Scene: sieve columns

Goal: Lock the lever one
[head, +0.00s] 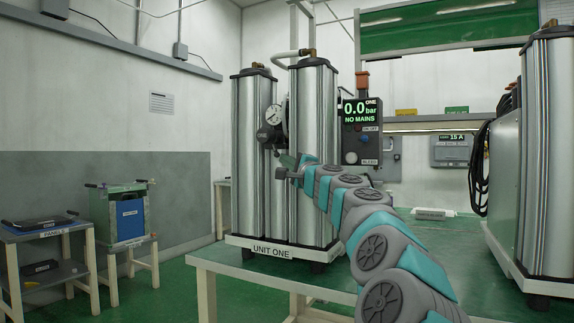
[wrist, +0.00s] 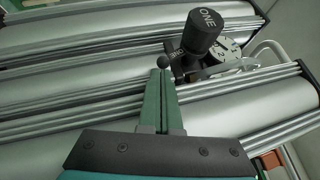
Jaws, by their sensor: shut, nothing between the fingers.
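Unit one is a set of tall silver columns (head: 318,150) on a white base marked UNIT ONE. A black cylindrical knob marked ONE (wrist: 203,30) sits beside a round gauge (wrist: 228,48) on the columns; the gauge also shows in the head view (head: 273,114). In the head view my gripper (head: 286,160) is before the columns, below the gauge.
Another column unit (head: 546,150) stands at the right with black cables. Small tables (head: 45,237) stand at the left. The green bench top (head: 240,265) is clear in front of unit one.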

